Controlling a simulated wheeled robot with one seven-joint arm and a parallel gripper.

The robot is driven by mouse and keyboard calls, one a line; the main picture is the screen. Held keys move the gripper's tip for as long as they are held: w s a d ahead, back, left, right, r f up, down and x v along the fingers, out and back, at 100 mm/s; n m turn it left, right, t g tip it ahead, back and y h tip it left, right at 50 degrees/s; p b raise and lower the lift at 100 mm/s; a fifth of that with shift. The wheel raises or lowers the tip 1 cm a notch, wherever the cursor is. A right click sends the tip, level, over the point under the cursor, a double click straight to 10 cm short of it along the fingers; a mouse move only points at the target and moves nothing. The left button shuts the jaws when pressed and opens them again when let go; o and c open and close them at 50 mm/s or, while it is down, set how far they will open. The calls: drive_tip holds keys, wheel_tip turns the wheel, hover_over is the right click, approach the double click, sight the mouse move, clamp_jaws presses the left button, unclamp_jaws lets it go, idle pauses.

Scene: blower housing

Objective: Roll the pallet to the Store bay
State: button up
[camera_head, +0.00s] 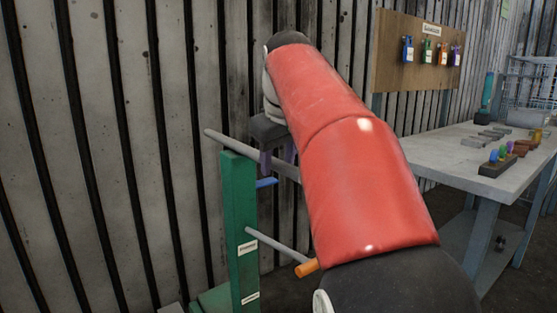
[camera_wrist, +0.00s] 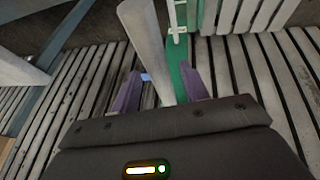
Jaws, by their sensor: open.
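No pallet or Store bay can be made out for certain. A green post (camera_head: 240,220) stands upright by the wall, with a long grey bar (camera_head: 225,143) across its top. The post carries a small blue lever (camera_head: 266,183) and a grey rod with an orange tip (camera_head: 306,268). My gripper (camera_head: 278,160) is at the bar, right of the post, partly hidden by my red arm. In the wrist view its purple fingers (camera_wrist: 161,76) are open, one on each side of the bar (camera_wrist: 148,40). The green post (camera_wrist: 190,85) shows beside the right finger.
A grey workbench (camera_head: 470,150) with small blocks and coloured pieces stands at right. Behind it a brown board (camera_head: 415,60) holds several coloured tags. A wire basket (camera_head: 530,90) sits at the bench's far end. The corrugated wall (camera_head: 100,150) is close behind the post.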

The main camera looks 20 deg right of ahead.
drive_tip(key=shift+c, duration=0.4)
clamp_jaws()
